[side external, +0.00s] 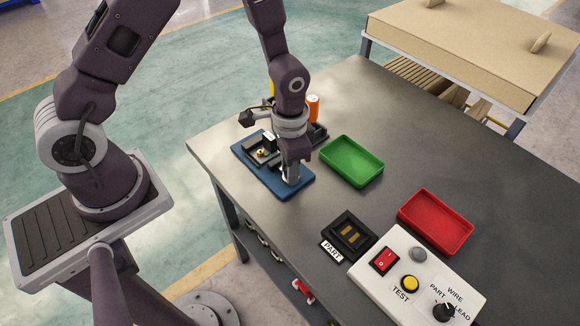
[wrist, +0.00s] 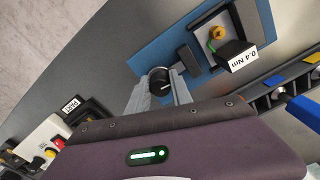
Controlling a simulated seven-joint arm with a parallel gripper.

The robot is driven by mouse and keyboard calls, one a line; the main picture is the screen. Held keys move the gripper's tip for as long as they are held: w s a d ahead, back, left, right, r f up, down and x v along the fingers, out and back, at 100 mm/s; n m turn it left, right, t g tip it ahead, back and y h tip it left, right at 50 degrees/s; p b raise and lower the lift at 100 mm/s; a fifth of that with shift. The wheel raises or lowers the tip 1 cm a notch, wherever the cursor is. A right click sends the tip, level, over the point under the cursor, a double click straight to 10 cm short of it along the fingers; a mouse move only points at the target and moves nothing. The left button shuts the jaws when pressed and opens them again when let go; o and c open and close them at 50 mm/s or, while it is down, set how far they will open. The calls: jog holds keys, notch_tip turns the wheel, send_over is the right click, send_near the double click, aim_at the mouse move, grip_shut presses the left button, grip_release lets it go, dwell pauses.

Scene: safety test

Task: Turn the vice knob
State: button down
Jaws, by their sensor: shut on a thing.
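The vice knob (wrist: 160,77) is a dark round knob with a light line on its face, at the near end of the vice in the wrist view. My gripper (wrist: 163,84) is shut on it, one finger on each side. In the side view my gripper (side external: 290,178) points down over the right end of the blue base plate (side external: 300,191) and hides the knob. The vice (wrist: 187,59) stands on that plate and also shows in the side view (side external: 256,147). A brass-coloured piece (wrist: 217,33) sits in the vice.
A black block labelled "0.4 Nm" (wrist: 236,54) stands beside the vice. A green tray (side external: 352,161), a red tray (side external: 436,222), a black PART holder (side external: 349,233) and a white control box (side external: 412,275) lie to the right. An orange cylinder (side external: 313,107) stands behind my gripper.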

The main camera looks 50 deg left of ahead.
jog(key=shift+n, duration=0.6)
jog(key=c, duration=1.1)
grip_release()
jog(key=shift+c, duration=0.2)
notch_tip(320, 180, up, 7)
jog(key=shift+r, duration=0.1)
